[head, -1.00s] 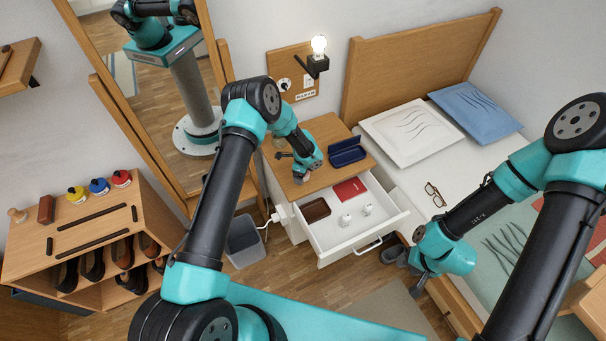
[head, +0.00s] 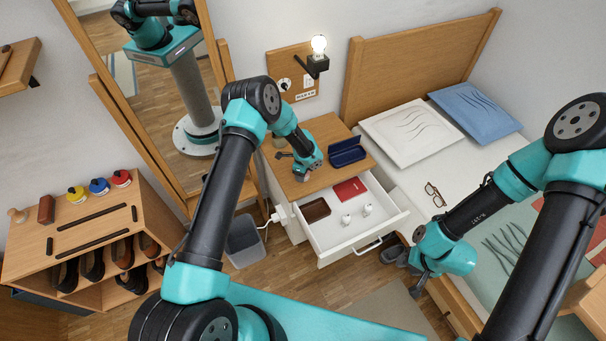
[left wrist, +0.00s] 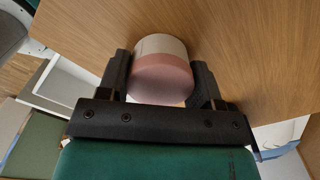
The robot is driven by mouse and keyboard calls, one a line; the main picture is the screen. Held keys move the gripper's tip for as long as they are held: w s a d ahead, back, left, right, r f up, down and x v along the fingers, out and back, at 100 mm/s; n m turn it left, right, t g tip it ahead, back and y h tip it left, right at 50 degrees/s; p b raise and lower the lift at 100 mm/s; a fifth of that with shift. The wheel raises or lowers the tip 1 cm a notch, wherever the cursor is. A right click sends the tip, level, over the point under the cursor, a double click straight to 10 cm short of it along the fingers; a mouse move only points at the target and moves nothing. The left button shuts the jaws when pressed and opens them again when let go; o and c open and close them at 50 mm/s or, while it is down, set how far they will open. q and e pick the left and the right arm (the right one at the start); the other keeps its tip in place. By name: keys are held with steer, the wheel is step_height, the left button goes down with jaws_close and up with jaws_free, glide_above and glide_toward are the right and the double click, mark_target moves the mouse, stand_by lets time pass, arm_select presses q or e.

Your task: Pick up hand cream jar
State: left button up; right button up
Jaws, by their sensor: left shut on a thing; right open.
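The hand cream jar (left wrist: 162,78) shows in the left wrist view as a short round jar with a pink part and a pale beige part. My left gripper (left wrist: 163,88) is shut on it, one black finger on each side. The wood of the nightstand top (left wrist: 255,60) is behind the jar; I cannot tell whether they touch. In the head view the left hand is over the nightstand top (head: 325,128), and the jar is mostly hidden there. My right gripper (head: 417,289) is open and empty, low beside the bed.
A blue open case (head: 347,152) lies right of the left hand. The open drawer (head: 345,238) below holds a brown tray (head: 316,210), a red booklet (head: 350,189) and small white items. A lamp (head: 318,50) is on the wall behind. Glasses (head: 435,195) lie on the bed.

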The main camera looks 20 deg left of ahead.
arm_select(q)
steer(key=shift+r, duration=0.15)
steer(key=shift+r, duration=1.5)
steer(key=shift+s+r, duration=0.15)
steer(key=shift+s, duration=0.15)
steer(key=s+d, duration=0.1)
steer(key=s, duration=0.4)
steer(key=s+d+r, duration=0.1)
steer(key=s+d, duration=0.1)
steer(key=s, duration=0.3)
steer(key=s+d, duration=0.1)
steer(key=s, duration=0.3)
steer(key=shift+s+d+r, duration=0.2)
steer(key=shift+s, duration=0.2)
steer(key=shift+d, duration=0.1)
